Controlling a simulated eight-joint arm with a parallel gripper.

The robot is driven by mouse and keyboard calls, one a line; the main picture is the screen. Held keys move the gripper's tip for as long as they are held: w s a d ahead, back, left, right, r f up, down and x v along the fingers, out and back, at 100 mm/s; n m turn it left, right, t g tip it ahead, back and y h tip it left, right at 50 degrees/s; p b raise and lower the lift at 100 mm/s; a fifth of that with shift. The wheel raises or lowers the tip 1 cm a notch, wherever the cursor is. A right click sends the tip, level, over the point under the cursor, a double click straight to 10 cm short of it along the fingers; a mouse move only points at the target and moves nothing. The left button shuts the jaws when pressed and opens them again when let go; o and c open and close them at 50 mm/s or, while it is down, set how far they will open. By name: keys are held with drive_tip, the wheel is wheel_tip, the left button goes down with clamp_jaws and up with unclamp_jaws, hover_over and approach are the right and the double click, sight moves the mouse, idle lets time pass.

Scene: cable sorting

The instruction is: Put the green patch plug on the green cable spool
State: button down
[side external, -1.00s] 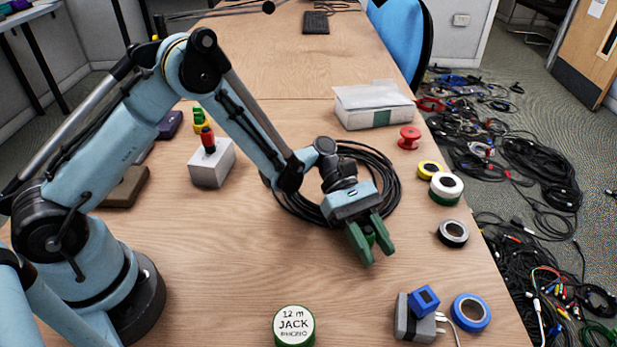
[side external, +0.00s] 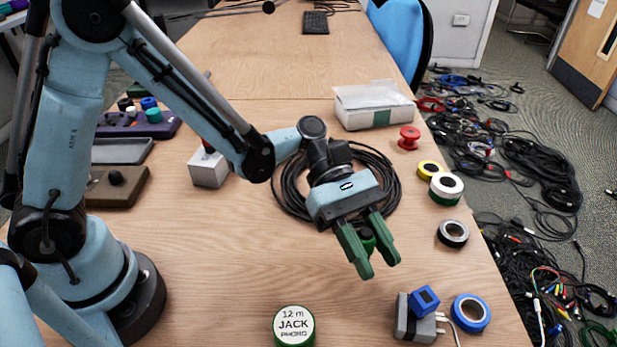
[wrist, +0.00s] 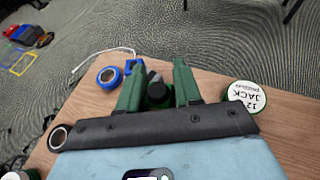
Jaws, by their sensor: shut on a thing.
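My gripper (side external: 378,264) hangs over the middle-right of the table, its green fingers angled down. It is shut on the green patch plug (side external: 367,241), which shows between the fingers. In the wrist view the green plug (wrist: 157,92), with a dark end, sits between the fingers (wrist: 158,66). The green cable spool (side external: 294,325), a round piece with a white top lettered "12 m JACK", stands at the table's front, to the left of and nearer than my gripper. It also shows in the wrist view (wrist: 246,95), right of the fingers. The plug and spool are apart.
A grey adapter (side external: 412,320) with a blue block (side external: 424,299) and a blue tape roll (side external: 470,312) lie at front right. A black cable coil (side external: 290,190) lies behind my gripper. Tape rolls line the right edge. The table between gripper and spool is clear.

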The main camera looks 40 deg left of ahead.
drive_tip(key=w+a+r+n+t, duration=0.8)
drive_tip(key=a+r+n+t, duration=0.1)
drive_tip(key=r+t, duration=0.15)
drive_tip(key=w+a+r+n+t+y, duration=0.1)
drive_tip(key=a+r+n+t+y, duration=0.3)
drive_tip(key=a, duration=0.5)
drive_tip(key=a+r+n+t+y, duration=0.3)
drive_tip(key=a+r+n+y, duration=0.2)
drive_tip(key=a, duration=0.3)
drive_tip(key=s+d+f+m+g+h, duration=0.3)
drive_tip(key=s+d+m+g+h, duration=0.15)
drive_tip(key=s+d, duration=0.4)
drive_tip(key=s+d+f+m+g+h, duration=0.4)
drive_tip(key=s+d+m, duration=0.15)
drive_tip(key=d, duration=0.65)
drive_tip(key=s+d+f+m+g, duration=0.2)
drive_tip(key=s+m+g, duration=0.35)
drive_tip(key=s, duration=0.45)
drive_tip(key=s+d+f+m+g, duration=0.1)
drive_tip(key=s+d+m+g, duration=0.2)
drive_tip(key=s+m+g, duration=0.45)
drive_tip(key=n+t, duration=0.1)
drive_tip(key=n, duration=0.2)
hover_over(297, 337)
drive_tip(key=shift+f, duration=3.6)
drive_tip(key=shift+f+y, duration=0.35)
drive_tip(key=shift+f, duration=1.65)
